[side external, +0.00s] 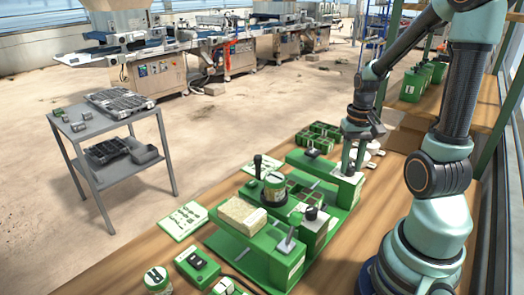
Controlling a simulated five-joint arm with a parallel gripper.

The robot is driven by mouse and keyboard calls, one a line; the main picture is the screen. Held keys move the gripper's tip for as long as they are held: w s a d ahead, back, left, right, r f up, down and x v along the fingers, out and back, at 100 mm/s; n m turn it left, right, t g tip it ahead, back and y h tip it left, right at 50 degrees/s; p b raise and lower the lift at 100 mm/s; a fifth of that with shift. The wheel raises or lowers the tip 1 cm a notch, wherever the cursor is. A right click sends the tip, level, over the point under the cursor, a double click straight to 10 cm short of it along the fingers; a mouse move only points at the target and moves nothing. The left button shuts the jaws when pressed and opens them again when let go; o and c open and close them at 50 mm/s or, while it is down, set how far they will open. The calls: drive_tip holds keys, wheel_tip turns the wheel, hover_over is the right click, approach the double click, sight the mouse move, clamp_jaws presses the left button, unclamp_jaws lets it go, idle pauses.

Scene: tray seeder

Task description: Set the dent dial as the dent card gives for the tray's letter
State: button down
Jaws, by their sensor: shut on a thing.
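The green tray seeder (240,244) stands on the wooden bench. My gripper (349,171) points down at the green block (345,190) at its far right end. Its fingers are shut on a small part on top of that block; they hide it, so I cannot tell if it is the dent dial. A black knob (311,213) sits on a nearer green box, apart from my gripper. A dark celled tray (297,194) lies partly hidden in the middle; its letter is not readable. A white card (183,220) with green marks lies left of the seeder, too small to read.
Green pots (318,134) and white dishes (373,150) lie behind. A switch box (197,266) and a jar (157,280) sit at the front edge.

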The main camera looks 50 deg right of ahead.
sight(350, 167)
drive_tip(key=shift+m, duration=0.3)
drive_tip(key=c, duration=0.6)
unclamp_jaws()
drive_tip(key=shift+r, duration=0.1)
wheel_tip(350, 167, up, 12)
idle(0.3)
drive_tip(key=w+a+n+t, duration=0.2)
drive_tip(key=a+n, duration=0.3)
drive_tip(key=a, duration=0.5)
drive_tip(key=w+a+r+n+t, duration=0.1)
drive_tip(key=w+a+n+t, duration=0.2)
drive_tip(key=a, duration=0.7)
drive_tip(key=shift+w+r+n+t, duration=0.2)
drive_tip(key=shift+w+n+t, duration=0.1)
drive_tip(key=shift+w+n, duration=0.6)
